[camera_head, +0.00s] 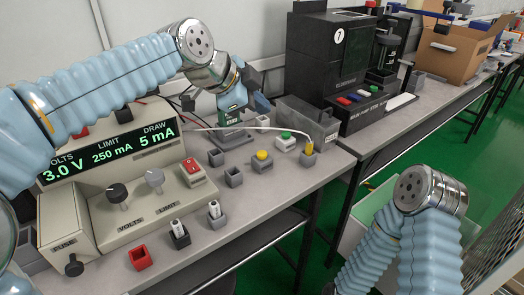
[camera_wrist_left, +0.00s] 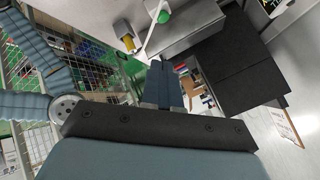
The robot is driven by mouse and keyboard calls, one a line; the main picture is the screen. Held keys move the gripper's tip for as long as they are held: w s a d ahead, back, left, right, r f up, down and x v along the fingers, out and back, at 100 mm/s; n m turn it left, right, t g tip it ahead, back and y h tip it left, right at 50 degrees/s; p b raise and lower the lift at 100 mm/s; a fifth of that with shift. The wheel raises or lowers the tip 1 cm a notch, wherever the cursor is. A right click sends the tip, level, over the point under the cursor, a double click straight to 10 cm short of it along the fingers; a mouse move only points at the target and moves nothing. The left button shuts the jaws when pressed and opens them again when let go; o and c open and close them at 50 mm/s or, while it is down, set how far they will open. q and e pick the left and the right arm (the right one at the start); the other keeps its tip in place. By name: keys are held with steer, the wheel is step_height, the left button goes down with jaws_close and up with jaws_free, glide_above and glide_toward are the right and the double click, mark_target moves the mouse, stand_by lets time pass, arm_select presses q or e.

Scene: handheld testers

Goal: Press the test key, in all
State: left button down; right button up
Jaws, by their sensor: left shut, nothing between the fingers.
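No test key can be made out. A block with a green button (camera_head: 286,137) and one with a yellow button (camera_head: 262,156) stand to the right. My right gripper is out of view.
A power supply (camera_head: 130,170) reads 3.0 V and 5 mA. Small grey holders (camera_head: 234,177) and a red one (camera_head: 140,257) stand in front of it. The bench's front right is clear.

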arm_select(q)
steer(key=b, duration=0.6)
glide_above(259, 155)
step_height(259, 155, down, 8)
steer(key=shift+r, duration=0.1)
steer(key=shift+f, duration=0.45)
stand_by(1.3)
steer(key=shift+f+b, duration=0.45)
steer(key=shift+b, duration=0.15)
steer(key=shift+f+b, duration=0.45)
stand_by(0.3)
stand_by(0.4)
steer(key=shift+r+p, duration=0.7)
steer(key=shift+r, duration=0.2)
steer(key=shift+r, duration=0.15)
